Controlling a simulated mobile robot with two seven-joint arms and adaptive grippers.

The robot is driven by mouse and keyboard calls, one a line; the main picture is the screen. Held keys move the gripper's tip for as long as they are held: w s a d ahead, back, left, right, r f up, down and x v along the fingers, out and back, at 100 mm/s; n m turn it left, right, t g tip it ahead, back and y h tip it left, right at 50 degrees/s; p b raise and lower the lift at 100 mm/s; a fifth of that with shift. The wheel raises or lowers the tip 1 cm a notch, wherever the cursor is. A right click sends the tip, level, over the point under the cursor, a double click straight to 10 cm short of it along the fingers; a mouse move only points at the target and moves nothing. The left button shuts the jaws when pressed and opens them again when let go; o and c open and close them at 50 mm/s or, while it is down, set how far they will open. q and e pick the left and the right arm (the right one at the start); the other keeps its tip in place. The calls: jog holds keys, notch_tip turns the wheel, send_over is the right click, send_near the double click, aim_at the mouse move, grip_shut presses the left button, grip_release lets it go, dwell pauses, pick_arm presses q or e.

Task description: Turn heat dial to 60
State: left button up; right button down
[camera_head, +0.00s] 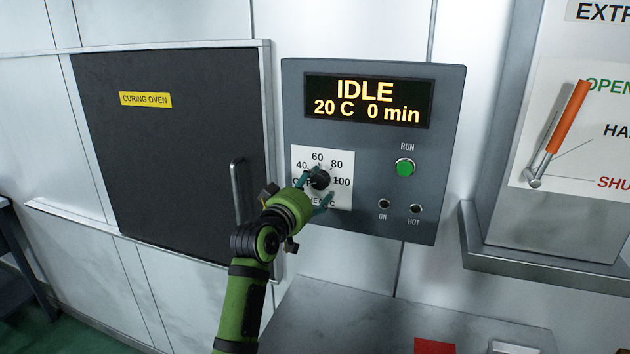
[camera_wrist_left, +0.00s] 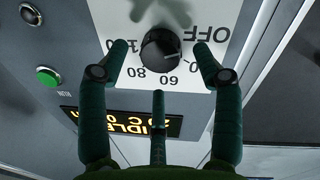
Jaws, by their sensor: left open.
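The heat dial (camera_head: 320,180) is a black round knob on a white scale plate (camera_head: 343,197) marked OFF, 40, 60, 80 and 100. In the left wrist view, the dial (camera_wrist_left: 161,49) appears upside down. Its pale pointer mark points to the right there, on the OFF and 40 side, not at 60. My left gripper (camera_head: 315,189) is at the plate. In the left wrist view, the left gripper (camera_wrist_left: 162,52) is open, with fingers on either side of the dial and gaps between. The right gripper is not in view.
The display (camera_head: 368,101) reads IDLE, 20 C, 0 min. A green RUN button (camera_head: 405,167) and two small dark indicators are right of the dial. The curing oven door (camera_head: 165,150) with its handle (camera_head: 237,190) is left. An orange-handled lever (camera_head: 568,117) is far right.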

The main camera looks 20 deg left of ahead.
pick_arm(q)
jog(key=shift+w, duration=0.75)
jog(key=shift+w+d, duration=0.1)
jog(key=shift+w, duration=0.05)
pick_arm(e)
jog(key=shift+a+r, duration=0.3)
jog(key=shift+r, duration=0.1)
pick_arm(q)
jog(key=c, duration=1.1)
jog(key=shift+c, duration=0.2)
